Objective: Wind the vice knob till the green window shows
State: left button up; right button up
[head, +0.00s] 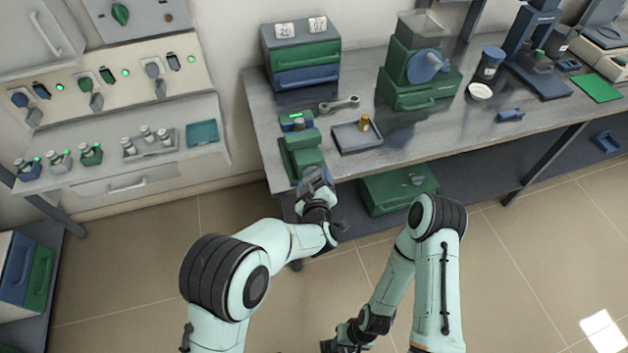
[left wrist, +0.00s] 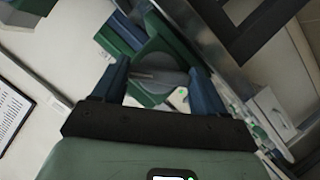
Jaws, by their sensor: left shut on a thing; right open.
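The green vice (head: 303,152) stands at the left front edge of the grey bench, and its green body also shows in the left wrist view (left wrist: 150,52). The grey round knob (left wrist: 160,80) with a raised bar sits between the blue fingers of my left gripper (left wrist: 158,88). In the head view my left gripper (head: 316,180) is shut on the knob at the vice's front and mostly hides it. A small bright green patch shows on a blue part (head: 297,122) behind the vice; I cannot tell whether it is the window. My right gripper (head: 330,345) is open, low at the bottom edge.
A grey tray (head: 350,145) with a small brass piece and a wrench (head: 340,104) lie near the vice. A drawer unit (head: 301,55) stands behind. A green box (head: 398,190) is below the bench. The floor at right is clear.

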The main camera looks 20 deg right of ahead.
pick_arm(q)
jog(key=o, duration=1.1)
jog(key=shift+c, duration=0.2)
jog(key=b+v, duration=0.1)
jog(key=v, duration=1.2)
jog(key=shift+s+r, duration=0.15)
jog(key=shift+r, duration=0.05)
pick_arm(e)
jog(key=shift+s+f, duration=0.2)
jog(key=shift+f, duration=0.45)
pick_arm(q)
jog(key=shift+a, duration=0.1)
